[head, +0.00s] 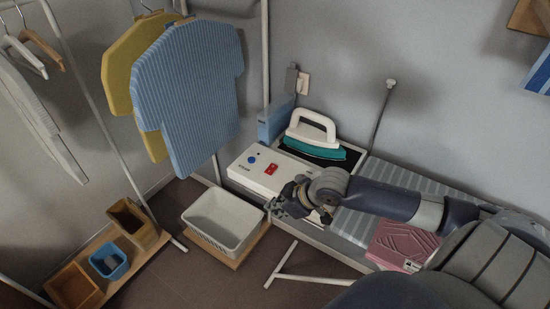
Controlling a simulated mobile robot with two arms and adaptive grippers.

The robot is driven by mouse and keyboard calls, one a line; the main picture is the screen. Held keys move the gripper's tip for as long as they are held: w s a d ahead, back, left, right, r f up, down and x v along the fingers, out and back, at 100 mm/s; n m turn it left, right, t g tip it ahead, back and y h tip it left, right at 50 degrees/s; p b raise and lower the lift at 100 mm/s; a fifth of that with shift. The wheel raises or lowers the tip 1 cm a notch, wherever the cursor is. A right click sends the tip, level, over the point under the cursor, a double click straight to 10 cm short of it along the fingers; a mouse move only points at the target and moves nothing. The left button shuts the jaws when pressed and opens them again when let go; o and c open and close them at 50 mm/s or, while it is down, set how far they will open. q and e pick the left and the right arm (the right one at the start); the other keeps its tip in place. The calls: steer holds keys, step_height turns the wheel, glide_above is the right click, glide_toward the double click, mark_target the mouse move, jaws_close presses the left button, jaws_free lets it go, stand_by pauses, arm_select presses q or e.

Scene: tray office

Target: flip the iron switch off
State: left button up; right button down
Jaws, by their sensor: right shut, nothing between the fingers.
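The iron (315,136), with a white handle and a teal body, rests on a dark pad at the back of the board. In front of it is a white control box (249,178) with a red switch (271,169) and a blue knob (252,159). The switch's exact position is too small to tell. My right gripper (283,206) is shut and empty, at the front right of the box, a little to the right of and below the red switch. I cannot tell whether it touches the box. My left gripper is not in view.
A pink folded item (402,246) lies on the striped ironing board (350,222) under my right arm. A white basket (223,219) stands on the left of the board. Yellow and blue-striped shirts (190,95) hang behind. Small bins (109,262) stand at the lower left.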

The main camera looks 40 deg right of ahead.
steer(key=w+d+r+t, duration=0.1)
steer(key=w+d+r, duration=0.2)
steer(key=d+r, duration=0.3)
steer(key=w+d+r+t, duration=0.1)
steer(key=w+d+r, duration=0.25)
steer(key=r, duration=0.45)
steer(key=p, duration=0.3)
glide_above(275, 169)
steer(key=shift+m, duration=0.4)
steer(key=f, duration=0.6)
steer(key=shift+a+f, duration=0.2)
steer(key=shift+a, duration=0.05)
steer(key=f, duration=0.2)
steer(key=shift+d+f+h+p, duration=0.2)
steer(key=shift+f+h+p, duration=0.1)
steer(key=shift+f+p, duration=0.05)
steer(key=shift+d+f, duration=0.1)
steer(key=shift+f, duration=0.65)
steer(key=shift+f, duration=0.1)
steer(key=shift+w+d+f+b, duration=0.15)
steer(key=shift+d+f+b, duration=0.15)
steer(key=shift+f+b, duration=0.3)
steer(key=shift+d+r, duration=0.1)
steer(key=shift+d, duration=0.05)
